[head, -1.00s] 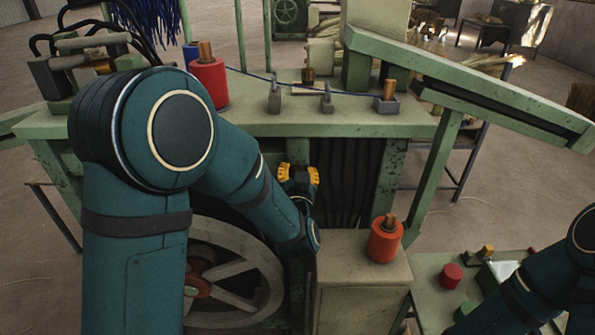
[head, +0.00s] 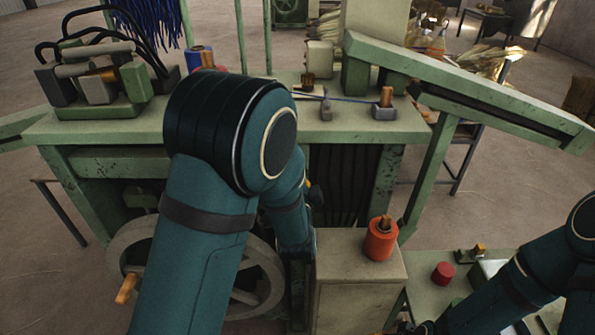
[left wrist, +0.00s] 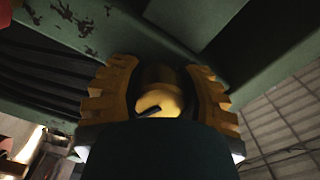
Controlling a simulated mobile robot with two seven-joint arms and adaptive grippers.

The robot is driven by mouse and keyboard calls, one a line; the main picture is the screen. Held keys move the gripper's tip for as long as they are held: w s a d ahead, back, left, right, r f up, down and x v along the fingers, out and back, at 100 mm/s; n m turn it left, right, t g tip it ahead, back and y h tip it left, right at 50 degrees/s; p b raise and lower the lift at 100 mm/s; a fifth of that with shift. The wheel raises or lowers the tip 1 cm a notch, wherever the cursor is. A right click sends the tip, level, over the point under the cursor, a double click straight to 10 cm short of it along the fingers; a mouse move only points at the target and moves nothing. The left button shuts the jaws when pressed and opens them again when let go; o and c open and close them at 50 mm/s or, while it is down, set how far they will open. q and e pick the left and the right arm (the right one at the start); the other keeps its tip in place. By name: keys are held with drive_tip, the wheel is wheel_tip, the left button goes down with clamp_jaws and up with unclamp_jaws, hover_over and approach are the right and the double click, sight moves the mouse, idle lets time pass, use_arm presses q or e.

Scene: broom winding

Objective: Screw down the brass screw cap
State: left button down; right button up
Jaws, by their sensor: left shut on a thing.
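The brass screw cap (left wrist: 158,101) is a rounded, yellowish piece with a dark slot or mark, seen in the left wrist view under the green machine frame. My left gripper (left wrist: 160,95) has its yellow ridged fingers on both sides of it and is shut on it. In the head view my left forearm hides the cap and nearly all of this gripper, below the green table's front edge.
The green machine table (head: 230,122) carries a clamp unit (head: 95,75) and wire guides. A spoked wheel with a wooden crank handle (head: 127,288) is left of my left arm. A beige cabinet (head: 360,290) with an orange spool (head: 381,240) stands close on its right.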

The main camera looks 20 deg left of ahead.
use_arm(q)
drive_tip(key=shift+s+m+p, duration=0.1)
drive_tip(key=shift+m+p, duration=0.4)
drive_tip(key=shift+m, duration=0.6)
drive_tip(key=m+p, duration=0.3)
drive_tip(key=m, duration=0.2)
drive_tip(key=m+p, duration=0.2)
drive_tip(key=m, duration=0.3)
drive_tip(key=shift+f, duration=0.1)
drive_tip(key=shift+c, duration=2.2)
unclamp_jaws()
drive_tip(key=v, duration=0.7)
drive_tip(key=shift+s, duration=0.25)
